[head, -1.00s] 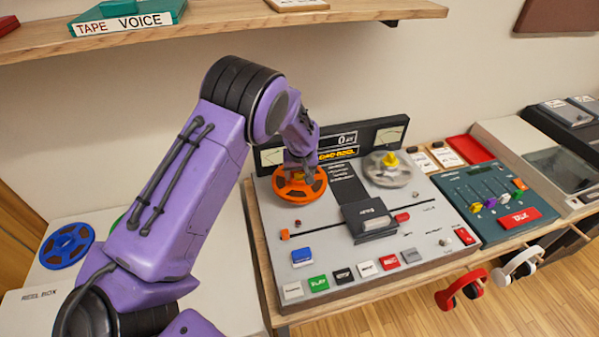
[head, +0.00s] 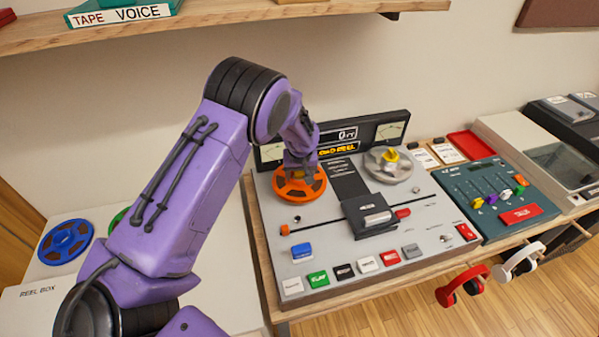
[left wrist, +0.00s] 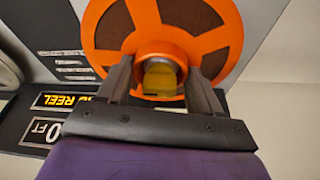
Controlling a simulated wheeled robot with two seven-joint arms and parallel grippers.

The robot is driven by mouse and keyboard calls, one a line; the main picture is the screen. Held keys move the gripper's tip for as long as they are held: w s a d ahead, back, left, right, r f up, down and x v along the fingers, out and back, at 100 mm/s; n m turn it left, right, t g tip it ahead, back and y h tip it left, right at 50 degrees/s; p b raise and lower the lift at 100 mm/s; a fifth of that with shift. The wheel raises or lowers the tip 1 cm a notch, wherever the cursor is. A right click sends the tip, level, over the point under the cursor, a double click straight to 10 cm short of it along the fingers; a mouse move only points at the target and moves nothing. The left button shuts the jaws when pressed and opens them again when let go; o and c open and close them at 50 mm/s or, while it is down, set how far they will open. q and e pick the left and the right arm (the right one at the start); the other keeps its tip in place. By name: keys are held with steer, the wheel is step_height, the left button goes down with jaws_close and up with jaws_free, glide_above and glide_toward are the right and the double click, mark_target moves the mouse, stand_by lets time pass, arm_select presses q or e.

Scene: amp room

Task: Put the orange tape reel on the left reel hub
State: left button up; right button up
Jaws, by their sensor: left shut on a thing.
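The orange tape reel (head: 290,190) lies at the left reel position of the grey tape deck (head: 420,235). In the left wrist view the orange reel (left wrist: 108,30) shows its hub between my fingers, with a yellow hub piece (left wrist: 160,78) in its centre. My left gripper (head: 299,172) is above the reel, with its fingers (left wrist: 163,82) shut on the reel's raised centre. The left hub is mostly covered by the reel, so I cannot tell how fully it is seated. My right gripper is not in view.
A grey reel (head: 389,168) with a yellow cap sits on the right hub. The head block (head: 367,214), buttons and mixer (head: 492,200) lie nearby. A shelf (head: 240,18) hangs above.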

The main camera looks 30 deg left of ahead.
arm_select(q)
steer(key=shift+f, duration=0.35)
steer(key=o, duration=1.4)
steer(key=b+v, duration=0.2)
steer(key=v, duration=0.8)
steer(key=shift+s+d+r, duration=0.1)
steer(key=shift+r, duration=0.15)
